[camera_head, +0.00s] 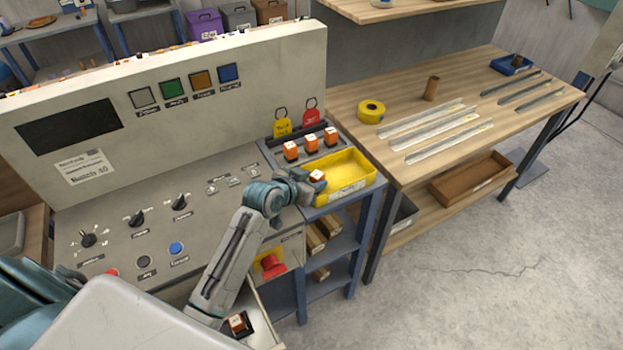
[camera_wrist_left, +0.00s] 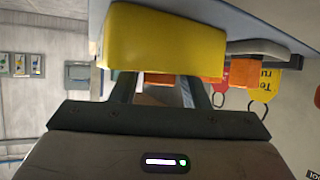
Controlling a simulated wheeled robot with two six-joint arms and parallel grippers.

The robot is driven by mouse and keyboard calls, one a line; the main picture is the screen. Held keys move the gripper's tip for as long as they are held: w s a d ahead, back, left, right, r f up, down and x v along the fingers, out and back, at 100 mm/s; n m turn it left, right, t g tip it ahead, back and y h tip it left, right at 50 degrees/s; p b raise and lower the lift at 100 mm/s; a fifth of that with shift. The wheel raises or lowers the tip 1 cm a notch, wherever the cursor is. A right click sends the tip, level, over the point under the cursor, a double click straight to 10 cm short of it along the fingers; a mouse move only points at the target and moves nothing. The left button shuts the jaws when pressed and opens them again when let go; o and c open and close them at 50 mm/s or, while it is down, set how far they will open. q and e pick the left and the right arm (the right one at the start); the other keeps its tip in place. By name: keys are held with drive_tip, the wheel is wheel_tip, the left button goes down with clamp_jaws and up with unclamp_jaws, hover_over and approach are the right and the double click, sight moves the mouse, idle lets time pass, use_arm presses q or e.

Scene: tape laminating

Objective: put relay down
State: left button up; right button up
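A relay (camera_head: 317,176), orange with a white top, is at my left gripper's fingertips, by the left side of the yellow bin (camera_head: 352,187). My left gripper (camera_head: 309,184) reaches to that side of the bin. In the left wrist view the bin (camera_wrist_left: 160,40) hides the fingertips (camera_wrist_left: 160,86). An orange patch shows between the fingers, but I cannot tell whether they press on the relay. Three more relays stand in a row behind the bin: left (camera_head: 291,151), middle (camera_head: 311,144) and right (camera_head: 330,136). My right gripper is not in view.
A control panel (camera_head: 140,225) with knobs and buttons lies left of the bin. A yellow tag (camera_head: 282,126) and a red tag (camera_head: 311,117) hang behind the relay row. Another relay (camera_head: 238,322) sits low in front. A wooden table (camera_head: 450,90) stands right, holding yellow tape (camera_head: 371,111) and metal strips.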

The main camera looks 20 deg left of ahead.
use_arm(q)
drive_tip(key=shift+o, duration=0.6)
drive_tip(key=shift+r, duration=0.1)
drive_tip(key=shift+r, duration=0.35)
drive_tip(key=p+v, duration=0.8)
drive_tip(key=v, duration=0.4)
drive_tip(key=shift+r+p, duration=0.15)
drive_tip(key=shift+p, duration=0.25)
